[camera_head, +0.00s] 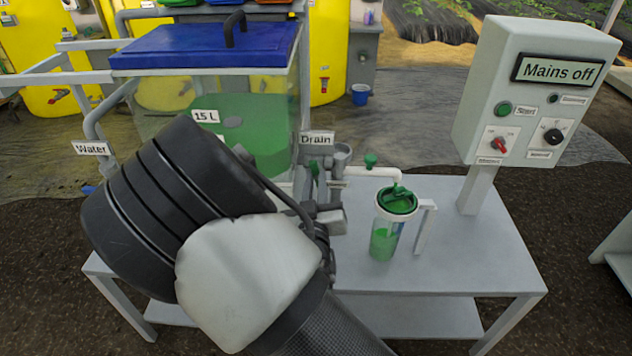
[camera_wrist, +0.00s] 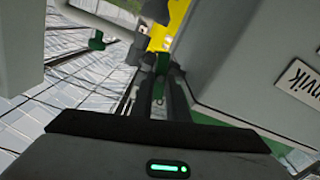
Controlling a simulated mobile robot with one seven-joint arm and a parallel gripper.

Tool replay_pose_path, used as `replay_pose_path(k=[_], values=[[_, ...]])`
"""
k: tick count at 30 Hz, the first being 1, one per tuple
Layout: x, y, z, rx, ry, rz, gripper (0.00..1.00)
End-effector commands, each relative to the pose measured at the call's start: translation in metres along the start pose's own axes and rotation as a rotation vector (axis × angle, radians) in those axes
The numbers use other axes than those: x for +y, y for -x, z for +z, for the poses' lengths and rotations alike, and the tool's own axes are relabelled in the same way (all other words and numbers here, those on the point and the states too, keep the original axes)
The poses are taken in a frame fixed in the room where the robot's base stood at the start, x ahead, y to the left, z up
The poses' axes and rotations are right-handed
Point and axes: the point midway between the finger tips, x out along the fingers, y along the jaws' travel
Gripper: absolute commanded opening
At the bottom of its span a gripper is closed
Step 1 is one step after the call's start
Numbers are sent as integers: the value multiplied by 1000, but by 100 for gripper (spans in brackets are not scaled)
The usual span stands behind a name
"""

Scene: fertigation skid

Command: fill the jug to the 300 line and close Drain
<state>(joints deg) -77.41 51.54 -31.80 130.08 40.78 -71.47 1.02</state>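The clear jug (camera_head: 383,240) with a green lid (camera_head: 397,200) and a pale handle stands upright on the table under the white spout (camera_head: 384,173). Green liquid shows in it, but the level lines are too small to read. The Drain label (camera_head: 316,138) is on the tank's right side, with a green valve handle (camera_head: 314,168) just below it. My gripper (camera_wrist: 160,75) is at the pipework near that handle. In the wrist view its two dark fingers are close together with a bit of green between them; whether they grip it is unclear. My arm hides part of the head view.
The clear tank (camera_head: 270,105) with a blue lid holds green liquid. Another green knob (camera_head: 371,160) sits on the spout pipe. A control box (camera_head: 535,90) reading "Mains off" stands at the right. The table's (camera_head: 460,250) right part is clear.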

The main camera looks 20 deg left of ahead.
Motion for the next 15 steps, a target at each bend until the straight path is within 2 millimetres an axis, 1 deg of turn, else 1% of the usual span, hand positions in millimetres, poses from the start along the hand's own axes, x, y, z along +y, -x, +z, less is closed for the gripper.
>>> replay_pose_path(k=[4,8,12,15], values=[[0,0,4,-1,-39,2,0],[1,0,7,-1,-161,4,0],[1,0,5,0,-271,2,0],[1,0,2,-1,-305,0,0]])
